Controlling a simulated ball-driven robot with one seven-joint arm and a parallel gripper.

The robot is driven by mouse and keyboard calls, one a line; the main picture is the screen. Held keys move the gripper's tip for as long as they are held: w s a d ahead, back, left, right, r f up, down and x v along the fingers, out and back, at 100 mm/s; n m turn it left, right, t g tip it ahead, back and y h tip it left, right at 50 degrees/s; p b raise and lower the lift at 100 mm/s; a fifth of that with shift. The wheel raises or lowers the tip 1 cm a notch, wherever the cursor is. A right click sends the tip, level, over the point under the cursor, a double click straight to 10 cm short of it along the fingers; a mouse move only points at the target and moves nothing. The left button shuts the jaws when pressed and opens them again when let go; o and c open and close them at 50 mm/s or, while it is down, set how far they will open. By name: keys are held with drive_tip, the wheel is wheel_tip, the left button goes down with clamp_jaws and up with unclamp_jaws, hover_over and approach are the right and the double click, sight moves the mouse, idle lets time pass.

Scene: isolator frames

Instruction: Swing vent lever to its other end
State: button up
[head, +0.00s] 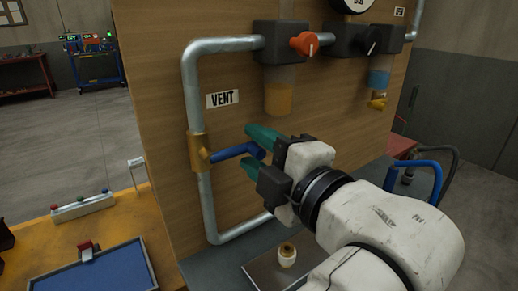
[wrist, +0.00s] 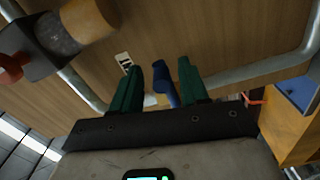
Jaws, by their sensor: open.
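The vent lever (head: 232,152) is a blue rod reaching right from a brass valve (head: 197,152) on the grey vertical pipe, below the VENT label (head: 222,99). It lies nearly level, its free end slightly raised. My gripper (head: 247,146) is open, with one green finger above the lever's free end and one below. The wrist view shows the blue lever (wrist: 163,84) between the two fingers of my gripper (wrist: 158,66), with gaps on both sides. I cannot tell whether either finger touches it.
The wooden panel (head: 155,110) stands close behind the lever. An orange knob (head: 304,43) and an amber bowl (head: 279,92) are above my gripper. A small white and brown object (head: 287,255) stands below on a tray (head: 262,279). A blue tray (head: 95,272) lies lower left.

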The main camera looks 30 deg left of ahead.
drive_tip(key=v, duration=1)
drive_tip(key=shift+d, duration=0.4)
